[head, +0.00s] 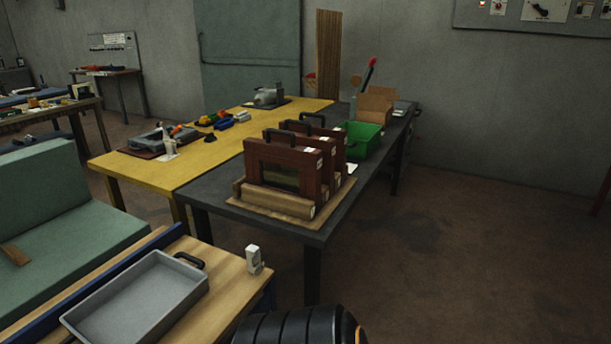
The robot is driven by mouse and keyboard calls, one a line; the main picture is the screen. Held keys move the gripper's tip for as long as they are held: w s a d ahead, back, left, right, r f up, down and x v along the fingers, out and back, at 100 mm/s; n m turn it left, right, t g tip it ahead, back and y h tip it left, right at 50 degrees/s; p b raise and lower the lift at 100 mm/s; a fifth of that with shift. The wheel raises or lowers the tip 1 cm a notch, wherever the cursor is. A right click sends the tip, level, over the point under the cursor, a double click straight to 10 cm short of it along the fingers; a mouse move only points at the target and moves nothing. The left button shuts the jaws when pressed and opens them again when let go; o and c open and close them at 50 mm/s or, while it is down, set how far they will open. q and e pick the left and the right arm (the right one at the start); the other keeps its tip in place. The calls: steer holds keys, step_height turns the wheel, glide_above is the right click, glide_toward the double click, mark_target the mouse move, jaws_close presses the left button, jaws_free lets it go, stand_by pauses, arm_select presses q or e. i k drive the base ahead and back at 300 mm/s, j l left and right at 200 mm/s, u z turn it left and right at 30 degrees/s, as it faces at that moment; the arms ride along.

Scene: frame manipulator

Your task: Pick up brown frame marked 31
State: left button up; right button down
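Three brown frames stand upright in a row, one behind another, on a wooden base (340,195) at the near end of the dark table. Each has a dark handle on top. The nearest brown frame (254,168) shows its front with a dark window; the others are mostly hidden behind it. Small white labels show on their right edges, but the numbers are too small to read, so I cannot tell which is marked 31. Neither gripper is in view. Only a black ridged part of my own body shows at the bottom edge.
The dark table (212,200) also bears a green bin (365,146) and a cardboard box (376,107) behind the frames. A yellow table (130,170) with tools adjoins it. A grey tray (138,300) lies on a wooden bench at lower left. The floor at right is clear.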

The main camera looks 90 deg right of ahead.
mark_target(292, 169)
steer(key=z, duration=2.4)
